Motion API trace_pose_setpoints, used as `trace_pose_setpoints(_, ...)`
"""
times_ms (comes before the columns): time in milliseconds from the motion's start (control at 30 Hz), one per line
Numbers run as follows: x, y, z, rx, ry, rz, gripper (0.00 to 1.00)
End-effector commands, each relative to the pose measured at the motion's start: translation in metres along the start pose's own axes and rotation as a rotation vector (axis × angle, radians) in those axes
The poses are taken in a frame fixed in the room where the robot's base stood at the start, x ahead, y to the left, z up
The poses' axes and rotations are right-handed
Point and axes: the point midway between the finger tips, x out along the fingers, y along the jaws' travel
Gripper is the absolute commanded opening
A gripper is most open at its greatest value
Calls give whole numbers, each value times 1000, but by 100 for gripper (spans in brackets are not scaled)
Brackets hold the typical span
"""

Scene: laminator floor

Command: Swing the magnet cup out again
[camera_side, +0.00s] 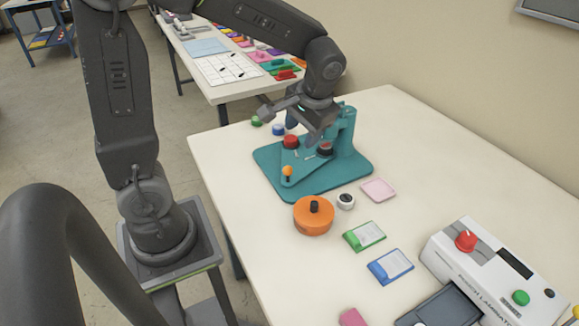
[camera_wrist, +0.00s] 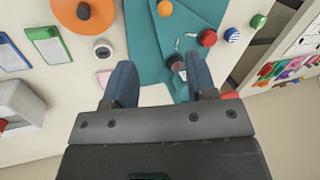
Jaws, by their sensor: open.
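A teal press (camera_side: 345,172) stands on the white table, with a column at its back right. On its swing plate are a red cup (camera_side: 291,142) at the left and a dark cup with a reddish rim (camera_side: 325,149) by the column. I cannot tell which is the magnet cup. An orange knob (camera_side: 287,172) stands at the plate's front corner. My gripper (camera_side: 316,133) is open and empty, above the press by the column. In the wrist view the press (camera_wrist: 145,35) extends between and beyond the fingers, with the dark cup (camera_wrist: 175,63) near the right finger.
An orange round tool (camera_side: 313,216), a small white-and-black piece (camera_side: 346,201) and a pink tray (camera_side: 378,190) lie in front of the press. Green and blue badges (camera_side: 390,267) and a laminator (camera_side: 490,268) are farther right. Green and blue caps (camera_side: 278,130) sit behind the press.

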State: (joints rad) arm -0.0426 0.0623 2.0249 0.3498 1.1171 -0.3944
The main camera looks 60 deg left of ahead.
Motion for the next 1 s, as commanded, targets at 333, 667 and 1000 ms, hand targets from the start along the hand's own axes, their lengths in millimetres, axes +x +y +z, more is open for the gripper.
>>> trace_pose_setpoints(333,30,-1,-13,-20,-48,-54,52)
trace_pose_setpoints(667,94,-5,-10,-19,-50,-53,52)
trace_pose_setpoints(1000,146,-7,-8,-19,-47,-52,52)
